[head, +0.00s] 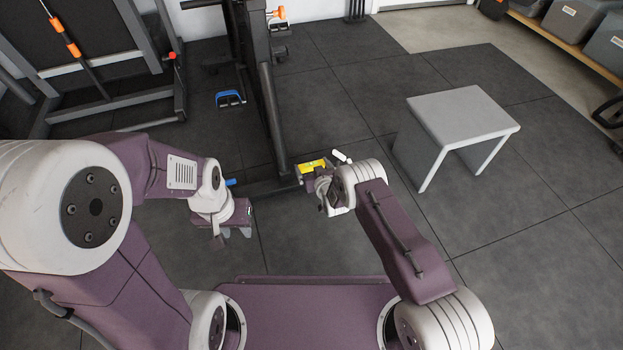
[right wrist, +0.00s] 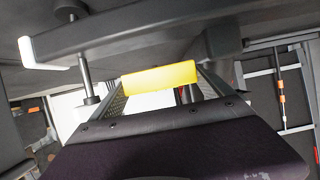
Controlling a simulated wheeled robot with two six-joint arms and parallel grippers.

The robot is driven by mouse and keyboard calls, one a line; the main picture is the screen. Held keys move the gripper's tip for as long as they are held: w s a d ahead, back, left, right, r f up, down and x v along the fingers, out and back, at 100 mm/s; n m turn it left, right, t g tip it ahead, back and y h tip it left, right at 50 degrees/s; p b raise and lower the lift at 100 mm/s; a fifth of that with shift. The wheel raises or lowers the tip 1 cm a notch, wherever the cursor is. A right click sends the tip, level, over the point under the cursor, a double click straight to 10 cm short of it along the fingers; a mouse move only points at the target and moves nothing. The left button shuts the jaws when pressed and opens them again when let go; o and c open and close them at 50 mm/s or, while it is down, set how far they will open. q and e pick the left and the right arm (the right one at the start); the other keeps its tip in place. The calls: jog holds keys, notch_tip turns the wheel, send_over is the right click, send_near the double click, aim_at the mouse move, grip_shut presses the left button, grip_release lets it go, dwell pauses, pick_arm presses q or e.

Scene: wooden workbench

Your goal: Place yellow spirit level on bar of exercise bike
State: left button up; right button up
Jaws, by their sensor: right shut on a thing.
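The yellow spirit level (head: 313,166) is held at the tips of my right gripper (head: 310,174), in the middle of the head view. In the right wrist view the level (right wrist: 160,77) lies across between the two fingers, close to a dark bar (right wrist: 120,32) with a white end. I cannot tell whether level and bar touch. The exercise bike (head: 268,105) is a dark frame at upper centre; the low bar's white end (head: 342,156) shows just right of the level. My left gripper (head: 232,232) hangs left of the bar, apparently empty; its opening is unclear.
A grey stool or small table (head: 462,113) stands at right. A blue-strapped pedal (head: 230,98) sticks out left of the bike frame. Gym equipment (head: 85,60) fills the upper left, and a shelf with grey boxes (head: 580,22) is at upper right. Dark tiled floor is clear at lower right.

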aim_at(312, 170)
notch_tip(312, 170, down, 4)
jog(key=b, duration=0.3)
jog(key=shift+r, duration=0.25)
jog(key=shift+f, duration=0.15)
jog(key=o, duration=1.1)
